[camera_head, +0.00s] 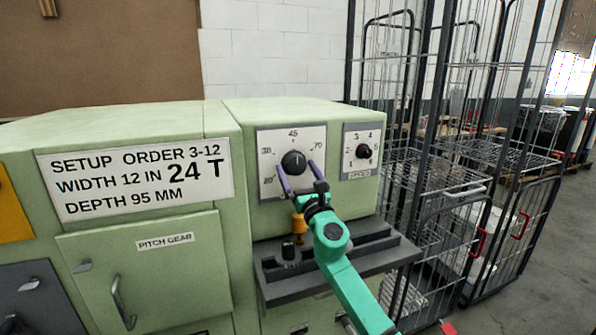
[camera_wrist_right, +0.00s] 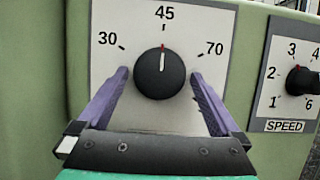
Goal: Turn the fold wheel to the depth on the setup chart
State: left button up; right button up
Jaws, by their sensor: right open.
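The setup chart (camera_head: 135,180) on the green machine reads "SETUP ORDER 3-12, WIDTH 12 IN 24 T, DEPTH 95 MM". Right of it, a black round knob (camera_head: 294,162) sits on a white dial plate, also seen in the right wrist view (camera_wrist_right: 160,82). The numbers 30, 45 and 70 show around it; its red-tipped white mark points up at 45. My right gripper (camera_head: 297,168) is open, its purple fingers on either side of the knob, with gaps showing in the wrist view. The plate's lower part is hidden by my gripper. My left gripper is out of view.
A smaller SPEED dial (camera_head: 362,151) sits close on the right. Below, a dark ledge (camera_head: 375,245) carries a small black knob (camera_head: 289,250) and a yellow part (camera_head: 299,225). A PITCH GEAR door (camera_head: 150,275) is at left. Wire cage trolleys (camera_head: 480,210) stand at right.

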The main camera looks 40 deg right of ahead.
jog(key=c, duration=1.3)
